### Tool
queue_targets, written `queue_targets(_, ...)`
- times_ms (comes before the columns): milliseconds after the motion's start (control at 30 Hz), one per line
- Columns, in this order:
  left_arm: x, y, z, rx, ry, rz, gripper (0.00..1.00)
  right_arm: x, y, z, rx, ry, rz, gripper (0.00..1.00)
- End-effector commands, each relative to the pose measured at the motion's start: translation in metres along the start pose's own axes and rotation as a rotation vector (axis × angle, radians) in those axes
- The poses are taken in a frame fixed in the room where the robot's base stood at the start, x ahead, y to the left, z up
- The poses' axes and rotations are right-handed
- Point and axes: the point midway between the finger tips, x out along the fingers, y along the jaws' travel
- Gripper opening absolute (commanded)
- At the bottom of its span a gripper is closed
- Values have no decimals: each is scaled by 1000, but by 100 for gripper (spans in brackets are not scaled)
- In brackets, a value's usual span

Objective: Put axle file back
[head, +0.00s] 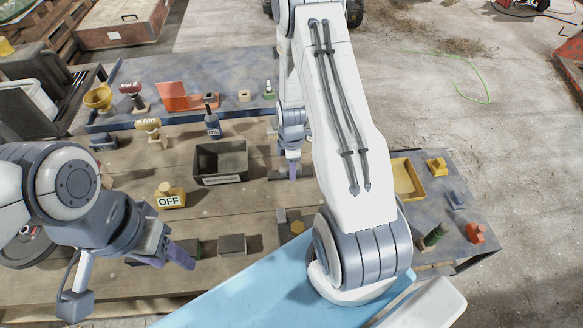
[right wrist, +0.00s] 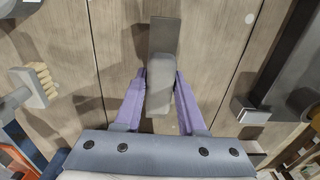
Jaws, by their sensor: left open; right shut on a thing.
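My right gripper (head: 293,172) reaches down close to the timber bench top, right of the dark bin. In the right wrist view its purple fingers (right wrist: 160,100) are closed around a grey piece (right wrist: 158,97), which I take to be the axle file. A flat dark grey strip (right wrist: 165,35) extends beyond the fingers over the wood. I cannot tell whether the piece touches the bench. In the head view it is mostly hidden. My left gripper (head: 180,256) is open and empty, low over the bench's near left part.
The dark labelled bin (head: 220,178) stands left of my right gripper. An oil bottle (head: 213,128), a yellow OFF block (head: 170,199) and a dark block (head: 232,244) stand around it. A yellow tray (head: 408,182) is at right. A bristled brush (right wrist: 42,85) shows in the wrist view.

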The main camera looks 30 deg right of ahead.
Motion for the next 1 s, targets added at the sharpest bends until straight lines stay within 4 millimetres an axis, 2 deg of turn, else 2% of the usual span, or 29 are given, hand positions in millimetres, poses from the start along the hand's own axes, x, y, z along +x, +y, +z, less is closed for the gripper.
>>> queue_targets(100, -2, 0, 0, 0, 0, 0, 50, 7, 0, 0, 0, 0, 0, 0)
queue_targets(467, 2, 0, 0, 0, 0, 0, 50, 12, 0, 0, 0, 0, 1, 0)
queue_targets(500, 1, 0, 0, 0, 0, 0, 50, 11, 0, 0, 0, 0, 1, 51)
queue_targets(533, 1, 0, 0, 0, 0, 0, 50, 10, 0, 0, 0, 0, 1, 62)
queue_targets(567, 1, 0, 0, 0, 0, 0, 50, 10, 0, 0, 0, 0, 1, 69)
queue_targets(867, 0, 0, 0, 0, 0, 0, 50, 9, 0, 0, 0, 0, 1, 69)
queue_targets(1000, 0, 0, 0, 0, 0, 0, 50, 2, 1, 0, 0, 0, 3, 69)
